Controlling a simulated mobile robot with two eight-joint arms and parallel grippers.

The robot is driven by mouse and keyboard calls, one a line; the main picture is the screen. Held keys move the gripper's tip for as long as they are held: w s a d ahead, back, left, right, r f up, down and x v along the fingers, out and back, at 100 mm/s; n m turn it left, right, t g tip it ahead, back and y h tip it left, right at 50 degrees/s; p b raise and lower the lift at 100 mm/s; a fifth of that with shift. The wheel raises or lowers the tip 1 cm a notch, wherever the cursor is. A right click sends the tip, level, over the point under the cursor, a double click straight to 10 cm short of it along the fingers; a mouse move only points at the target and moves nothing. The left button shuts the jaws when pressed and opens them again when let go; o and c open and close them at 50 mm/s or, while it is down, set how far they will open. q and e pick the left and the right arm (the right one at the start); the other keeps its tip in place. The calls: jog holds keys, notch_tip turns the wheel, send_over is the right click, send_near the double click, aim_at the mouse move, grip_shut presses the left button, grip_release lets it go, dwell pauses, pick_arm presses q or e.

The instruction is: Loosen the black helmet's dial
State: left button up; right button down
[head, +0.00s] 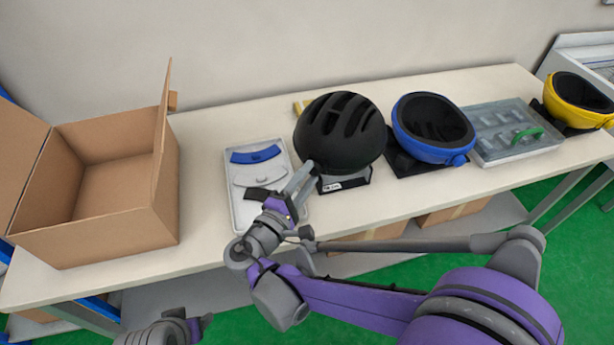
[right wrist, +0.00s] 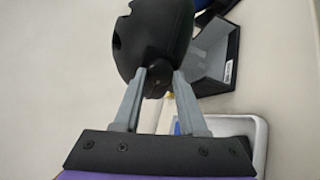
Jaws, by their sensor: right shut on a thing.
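The black helmet (head: 340,130) sits on a dark stand (head: 346,181) in the middle of the table. My right gripper (head: 308,170) reaches the helmet's lower front-left edge. In the right wrist view the helmet (right wrist: 150,35) is ahead of the fingers, and its small dark dial (right wrist: 157,88) is between the two grey fingertips. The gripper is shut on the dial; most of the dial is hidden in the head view. My left gripper (head: 203,322) shows only partly at the bottom of the head view, low in front of the table, its jaws unclear.
A light tray (head: 236,205) with a blue and a white curved piece lies left of the helmet, under my right wrist. An open cardboard box (head: 110,215) stands further left. A blue helmet (head: 432,125), a grey case (head: 500,130) and a yellow helmet (head: 575,100) stand to the right.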

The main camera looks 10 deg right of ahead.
jog(key=n, duration=0.4)
jog(key=shift+n, duration=0.3)
jog(key=n, duration=0.3)
jog(key=shift+n, duration=0.4)
jog(key=n, duration=0.4)
jog(key=shift+f, duration=0.1)
jog(key=shift+s+d+n+b, duration=0.1)
jog(key=shift+n+b, duration=0.2)
jog(key=shift+n, duration=1.4)
jog(key=shift+c, duration=2.2)
grip_release()
